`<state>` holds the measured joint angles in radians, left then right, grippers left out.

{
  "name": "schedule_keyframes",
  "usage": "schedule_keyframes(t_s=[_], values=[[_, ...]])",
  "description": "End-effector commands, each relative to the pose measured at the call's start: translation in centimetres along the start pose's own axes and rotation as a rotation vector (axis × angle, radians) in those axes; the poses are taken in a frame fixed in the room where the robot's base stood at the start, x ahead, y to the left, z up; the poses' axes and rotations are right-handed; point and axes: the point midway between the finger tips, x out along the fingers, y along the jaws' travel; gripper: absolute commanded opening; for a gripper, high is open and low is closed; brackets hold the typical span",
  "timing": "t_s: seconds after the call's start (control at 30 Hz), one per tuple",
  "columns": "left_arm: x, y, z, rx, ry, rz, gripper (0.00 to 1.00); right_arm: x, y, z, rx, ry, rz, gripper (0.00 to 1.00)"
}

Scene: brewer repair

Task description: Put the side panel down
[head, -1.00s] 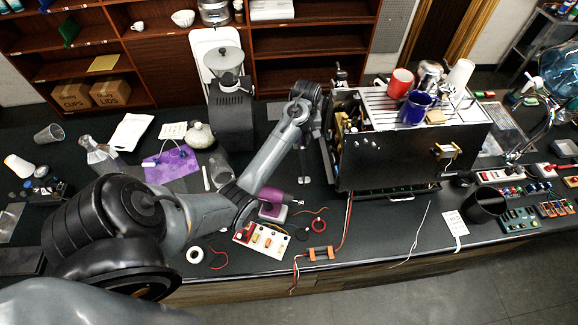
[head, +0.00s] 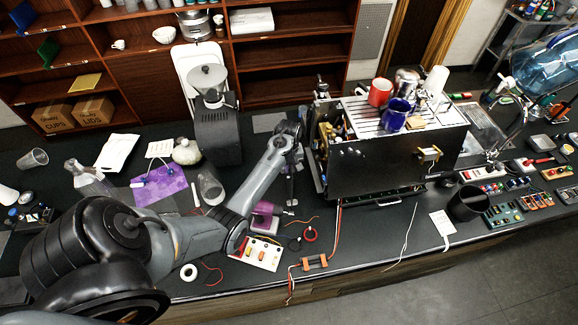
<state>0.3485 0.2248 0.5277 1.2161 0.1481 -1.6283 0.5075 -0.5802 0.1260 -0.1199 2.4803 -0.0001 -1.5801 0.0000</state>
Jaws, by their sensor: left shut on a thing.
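The brewer (head: 385,160) stands on the black counter, with its left side open and inner parts showing. My left arm reaches in from the lower left and bends down at the wrist. My left gripper (head: 291,202) points down just left of the brewer, over the counter. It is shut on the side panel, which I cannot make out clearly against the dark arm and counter. A flat grey rectangle (head: 268,122) lies on the counter behind the wrist; I cannot tell what it is. My right gripper is out of view.
A grinder (head: 212,125) stands behind my arm. A purple cloth (head: 158,187), a glass flask and a pale round jar lie to the left. A parts card (head: 258,253), a red ring and loose wires lie near the front edge. Cups (head: 380,92) stand on the brewer.

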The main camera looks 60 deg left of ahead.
Motion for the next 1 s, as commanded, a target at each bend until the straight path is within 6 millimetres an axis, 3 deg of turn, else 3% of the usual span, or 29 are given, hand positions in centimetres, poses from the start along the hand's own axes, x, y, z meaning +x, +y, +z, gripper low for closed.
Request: schedule_keyframes(t_s=[0.37, 0.4, 0.57, 1.0], values=[[0.11, 0.1, -0.1, 0.0, 0.003, 0.003, 0.0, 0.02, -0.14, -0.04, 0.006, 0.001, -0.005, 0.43], [0.36, 0.03, 0.01, 0.001, 0.0, 0.0, 0.1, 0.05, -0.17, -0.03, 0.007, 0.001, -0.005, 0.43], [0.32, 0.03, 0.01, 0.001, 0.0, 0.0, 0.34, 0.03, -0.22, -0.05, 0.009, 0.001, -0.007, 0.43], [-0.32, 0.02, -0.03, 0.001, 0.001, 0.0, 0.34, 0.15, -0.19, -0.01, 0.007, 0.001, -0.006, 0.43]])
